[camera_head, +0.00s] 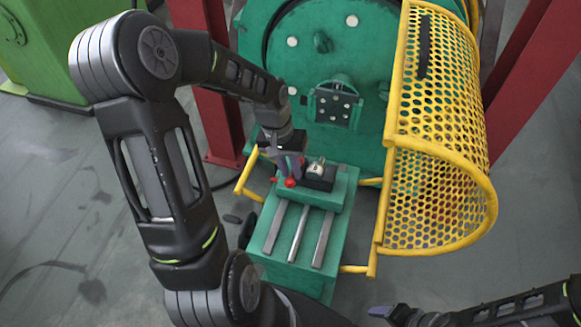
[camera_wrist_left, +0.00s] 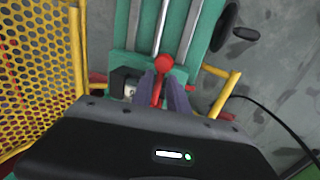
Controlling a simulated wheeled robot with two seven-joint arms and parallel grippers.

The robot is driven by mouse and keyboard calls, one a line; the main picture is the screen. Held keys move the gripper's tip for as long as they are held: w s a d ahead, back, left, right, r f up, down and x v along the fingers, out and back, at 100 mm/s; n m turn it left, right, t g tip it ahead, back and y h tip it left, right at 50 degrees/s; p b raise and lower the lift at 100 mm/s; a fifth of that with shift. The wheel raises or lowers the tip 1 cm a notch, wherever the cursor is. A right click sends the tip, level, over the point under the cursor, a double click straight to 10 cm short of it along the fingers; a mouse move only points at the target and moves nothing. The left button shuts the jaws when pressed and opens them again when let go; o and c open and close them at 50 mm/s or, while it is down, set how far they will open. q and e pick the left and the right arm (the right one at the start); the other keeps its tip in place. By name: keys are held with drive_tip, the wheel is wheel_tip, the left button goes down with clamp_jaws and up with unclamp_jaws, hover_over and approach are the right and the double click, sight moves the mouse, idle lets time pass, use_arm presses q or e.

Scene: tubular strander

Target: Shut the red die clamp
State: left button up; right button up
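The red die clamp shows as a red lever with a round ball end (camera_head: 290,183), on the green machine's block, beside a small dark block with a pale round die (camera_head: 316,169). My left gripper (camera_head: 290,167) reaches down to it from above. In the left wrist view its two fingers (camera_wrist_left: 162,88) stand on either side of the red lever (camera_wrist_left: 157,95), with the red ball just beyond the tips. Whether the fingers press on the lever is not clear. My right gripper (camera_head: 382,312) is at the bottom edge, partly seen, away from the clamp.
A yellow perforated guard (camera_head: 435,130) stands right of the clamp. Yellow rails (camera_head: 246,172) flank the green bed with its metal rods (camera_head: 298,235). A large green disc (camera_head: 330,60) rises behind, between red posts (camera_head: 545,75). Grey floor lies open at left.

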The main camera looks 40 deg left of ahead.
use_arm(q)
clamp_jaws()
drive_tip(key=shift+s+d+f, duration=0.1)
drive_tip(key=shift+s, duration=0.05)
idle(0.9)
